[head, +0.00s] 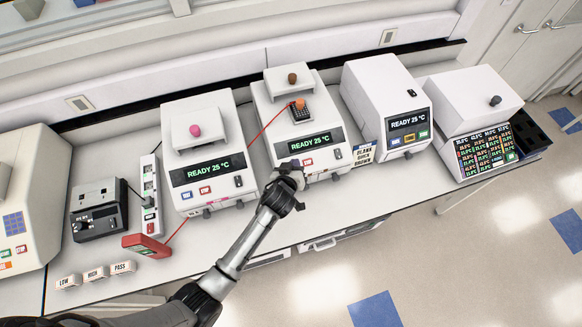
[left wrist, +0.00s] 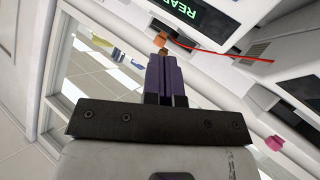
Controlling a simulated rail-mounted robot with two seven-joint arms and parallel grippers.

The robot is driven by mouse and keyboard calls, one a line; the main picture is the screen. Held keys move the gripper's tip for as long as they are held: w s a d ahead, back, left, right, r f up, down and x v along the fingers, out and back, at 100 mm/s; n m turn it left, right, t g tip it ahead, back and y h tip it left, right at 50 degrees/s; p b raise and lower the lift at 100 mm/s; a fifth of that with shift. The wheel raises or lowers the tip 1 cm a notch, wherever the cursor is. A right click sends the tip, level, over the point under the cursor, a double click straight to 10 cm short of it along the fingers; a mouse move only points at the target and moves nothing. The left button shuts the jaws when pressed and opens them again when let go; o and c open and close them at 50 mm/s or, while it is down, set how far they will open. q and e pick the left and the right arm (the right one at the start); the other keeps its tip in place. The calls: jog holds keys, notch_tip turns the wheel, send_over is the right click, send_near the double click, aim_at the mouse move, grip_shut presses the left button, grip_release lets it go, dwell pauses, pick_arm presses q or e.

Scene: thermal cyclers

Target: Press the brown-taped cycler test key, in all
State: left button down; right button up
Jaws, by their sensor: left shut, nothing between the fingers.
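The middle white cycler (head: 322,124) has a brown knob (head: 292,77) on its raised lid and a lit READY 25 °C display (head: 309,144). A red key (head: 308,162) shows on its front panel; the panel left of it is hidden behind my left gripper. My left gripper (head: 289,167) is shut and empty, right at that panel's lower left. In the left wrist view its purple fingers (left wrist: 164,58) are together, with an orange piece (left wrist: 159,40) just beyond the tips. I cannot tell whether they touch a key. My right gripper is not in view.
A cycler with a pink knob (head: 194,130) stands to the left, a closed cycler (head: 384,95) to the right. A small card (head: 364,154) reads BROWN on its last line. A red cable (head: 265,128) runs from the middle cycler toward a red handheld meter (head: 147,245).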

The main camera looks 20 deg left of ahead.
pick_arm(q)
jog(key=shift+w+a+f+b, duration=0.4)
jog(key=shift+w+f+b, duration=0.1)
jog(key=shift+f+b, duration=0.6)
jog(key=shift+w+a+f+b, duration=0.45)
jog(key=shift+f+b, duration=0.5)
jog(key=shift+f, duration=0.3)
jog(key=shift+w+a+f+b, duration=0.35)
jog(key=shift+w+f+b, duration=0.15)
jog(key=shift+f+b, duration=0.6)
jog(key=shift+w+f, duration=0.1)
jog(key=shift+f, duration=0.2)
jog(key=shift+a+f, duration=0.1)
jog(key=shift+w, duration=0.1)
jog(key=shift+f+b, duration=0.1)
jog(key=shift+b, duration=0.25)
